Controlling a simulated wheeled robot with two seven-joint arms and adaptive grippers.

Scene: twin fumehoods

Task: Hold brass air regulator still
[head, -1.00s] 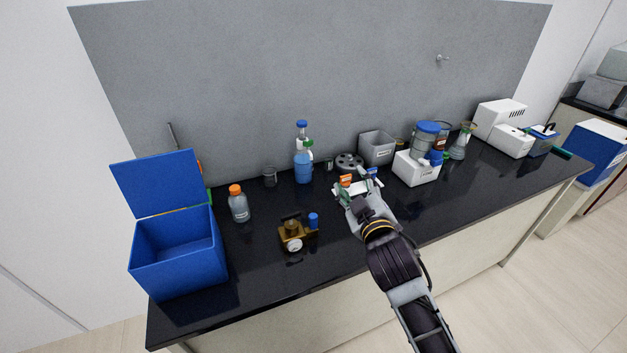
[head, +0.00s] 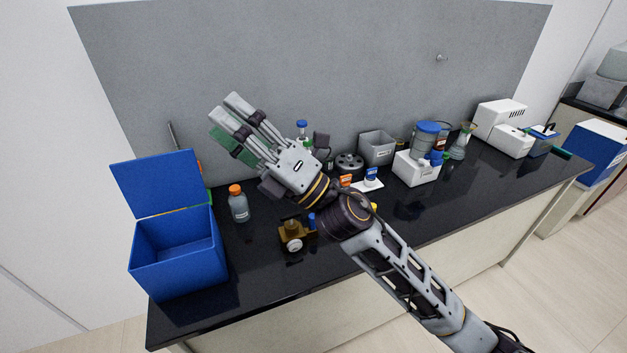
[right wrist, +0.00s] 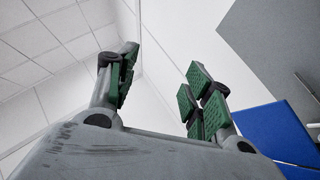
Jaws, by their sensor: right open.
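The brass air regulator (head: 291,232) stands on the black bench near its front edge, with a round white gauge facing front and a blue part at its right, partly covered by my right arm. My right gripper (head: 228,122) is raised above the bench, up and left of the regulator, its fingers pointing up and left. It is open and empty. In the right wrist view its green-padded fingers (right wrist: 160,90) stand apart with only wall and ceiling between them. The regulator is not in that view. My left gripper is not in view.
A blue open-lidded box (head: 178,255) stands at the bench's left end. An orange-capped bottle (head: 239,205) stands between it and the regulator. A grey bin (head: 377,148) and a white block holding containers (head: 417,168) stand to the right. The bench front left of the regulator is clear.

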